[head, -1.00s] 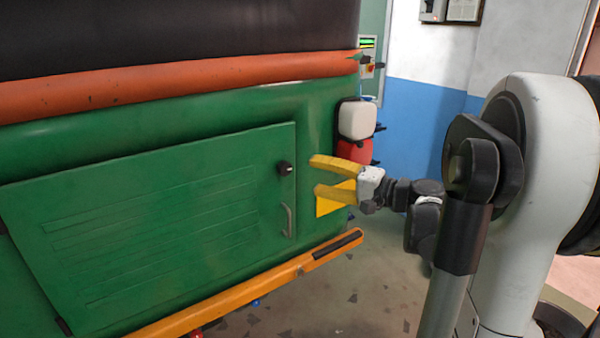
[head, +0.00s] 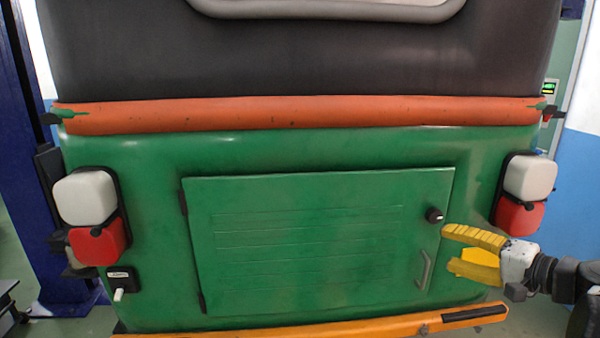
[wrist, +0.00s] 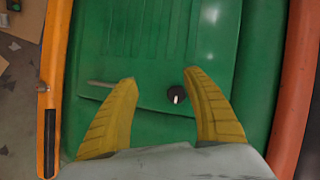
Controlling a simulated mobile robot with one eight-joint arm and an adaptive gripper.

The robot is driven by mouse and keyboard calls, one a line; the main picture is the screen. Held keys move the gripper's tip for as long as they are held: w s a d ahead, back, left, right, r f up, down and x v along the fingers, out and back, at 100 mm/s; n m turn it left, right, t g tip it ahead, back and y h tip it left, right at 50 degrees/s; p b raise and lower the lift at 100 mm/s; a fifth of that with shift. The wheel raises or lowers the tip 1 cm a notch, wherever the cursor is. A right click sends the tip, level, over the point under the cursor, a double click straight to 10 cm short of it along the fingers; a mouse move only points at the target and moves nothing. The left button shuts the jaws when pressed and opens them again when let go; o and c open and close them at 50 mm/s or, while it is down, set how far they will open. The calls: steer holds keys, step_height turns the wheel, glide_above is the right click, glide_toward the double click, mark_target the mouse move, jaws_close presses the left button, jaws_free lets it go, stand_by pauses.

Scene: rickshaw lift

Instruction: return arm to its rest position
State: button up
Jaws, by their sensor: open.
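My gripper (head: 447,250) has yellow fingers and is open and empty. In the head view it is at the right, in front of the green rickshaw rear, just right of the door handle (head: 424,270). In the wrist view my gripper (wrist: 160,85) shows its two fingers spread apart, with the green door (wrist: 165,40) beyond them. The round black knob (wrist: 176,95) appears between the fingers, near the right one. The rest of my arm is mostly out of the head view.
The closed green door (head: 310,240) fills the middle. An orange bumper (head: 350,328) runs below it, and an orange-red bar (head: 300,114) above. White and red lamps stand at the left (head: 88,197) and right (head: 528,178). A dark blue post (head: 30,150) is far left.

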steer(key=s+a+f+n+g+h, duration=0.1)
steer(key=s+a+f+g, duration=0.1)
steer(key=a, duration=0.4)
steer(key=s+a+f+n+g, duration=0.2)
steer(key=a+f, duration=0.1)
steer(key=a, duration=0.3)
steer(key=s+a+f+n+g+h, duration=0.1)
steer(key=s+a+f+n+h, duration=0.1)
steer(key=s, duration=0.4)
steer(key=s+a+f+n+g+h, duration=0.1)
steer(key=s+a+f+n+h, duration=0.2)
steer(key=s+n+h, duration=0.1)
steer(key=s+n, duration=0.1)
steer(key=s, duration=0.1)
steer(key=shift+s, duration=0.35)
